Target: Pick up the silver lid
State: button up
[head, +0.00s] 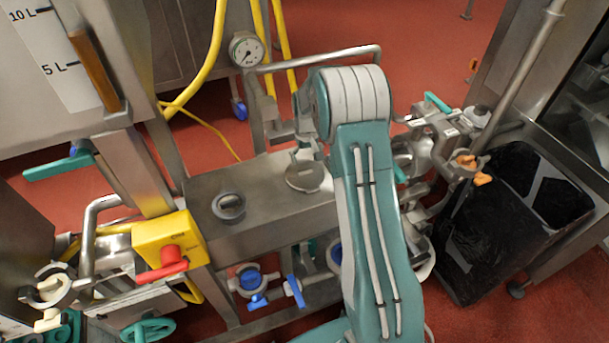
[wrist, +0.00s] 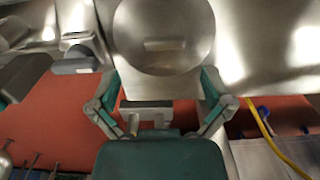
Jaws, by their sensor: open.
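The silver lid (wrist: 165,58) is a round, shiny metal disc with a short bar-like handle at its middle. It fills the top centre of the wrist view. In the head view a round silver piece (head: 304,176), which looks like this lid, lies on the steel bench (head: 275,200), partly hidden by my arm. My gripper (wrist: 160,88) is open and empty, its two teal-and-grey fingers spread at the lid's near edge, one towards each side. I cannot tell whether they touch it. In the head view my arm hides most of the gripper.
A grey round cap (head: 229,206) sits on the bench left of the lid. A yellow box with a red handle (head: 172,250) stands at the bench's left. Pipework and a black-lined bin (head: 500,235) are on the right. A metal rail (head: 315,60) runs behind.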

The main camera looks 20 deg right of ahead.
aim_at(306, 171)
jog(key=f, duration=0.5)
jog(key=shift+s+a+f, duration=0.1)
jog(key=shift+a+f, duration=0.15)
jog(key=shift+a, duration=0.05)
jog(key=c, duration=0.9)
